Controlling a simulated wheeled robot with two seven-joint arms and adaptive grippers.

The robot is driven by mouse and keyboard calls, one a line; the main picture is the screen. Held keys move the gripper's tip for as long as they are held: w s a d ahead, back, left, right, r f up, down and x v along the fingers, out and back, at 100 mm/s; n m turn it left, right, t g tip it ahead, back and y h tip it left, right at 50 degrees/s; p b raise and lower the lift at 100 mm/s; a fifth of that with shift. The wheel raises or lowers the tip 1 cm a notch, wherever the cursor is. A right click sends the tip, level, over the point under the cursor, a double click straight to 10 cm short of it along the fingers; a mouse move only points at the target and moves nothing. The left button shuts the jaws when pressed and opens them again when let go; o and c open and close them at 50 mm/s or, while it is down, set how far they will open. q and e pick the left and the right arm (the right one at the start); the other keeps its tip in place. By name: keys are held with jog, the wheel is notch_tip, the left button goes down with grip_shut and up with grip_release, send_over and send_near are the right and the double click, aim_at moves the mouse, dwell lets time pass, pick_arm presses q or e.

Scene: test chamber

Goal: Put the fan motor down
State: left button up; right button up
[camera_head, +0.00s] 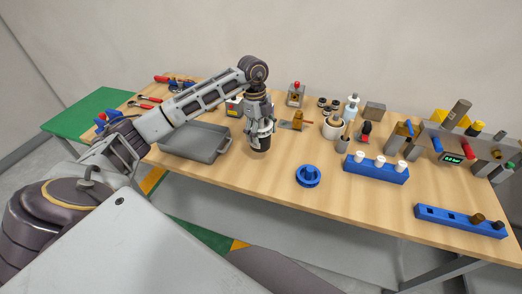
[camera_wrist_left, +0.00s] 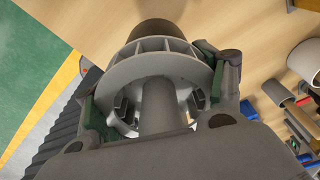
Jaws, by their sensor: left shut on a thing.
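My left gripper (camera_head: 260,127) is shut on the fan motor (camera_head: 262,142), a grey ribbed body with a dark brown cylindrical end pointing down. In the head view the motor hangs over the wooden table (camera_head: 225,177), right of the grey tray. Whether its lower end touches the table I cannot tell. In the left wrist view the motor (camera_wrist_left: 160,65) sits between both fingers of the gripper (camera_wrist_left: 160,100), with its dark end at the top of the picture. My right gripper does not show in the head view.
The grey tray (camera_head: 217,152) lies left of the motor and looks empty. A blue spool (camera_head: 308,176) stands to the right, with a blue block holding white pegs (camera_head: 376,172) beyond it. Bare wood lies in front of the motor.

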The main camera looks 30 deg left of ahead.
aim_at(261, 148)
pick_arm(q)
jog(key=shift+f+p, duration=0.3)
jog(key=shift+f, duration=1.8)
jog(key=shift+f, duration=0.1)
jog(key=shift+f, duration=1.4)
jog(key=shift+f+p, duration=0.3)
jog(key=shift+f, duration=0.05)
jog(key=shift+f, duration=0.15)
jog(key=o, duration=1.7)
jog(key=shift+c, duration=0.2)
jog(key=shift+w+a+r+b, duration=0.1)
jog(key=shift+a+r+b, duration=0.25)
jog(key=shift+r, duration=1.65)
jog(key=shift+s+a+r+b, duration=0.1)
jog(key=shift+a+r+b, duration=0.2)
jog(key=shift+r, duration=1.7)
jog(key=shift+w+a+r+b, duration=0.1)
jog(key=shift+a+r+b, duration=0.25)
jog(key=shift+r, duration=1.65)
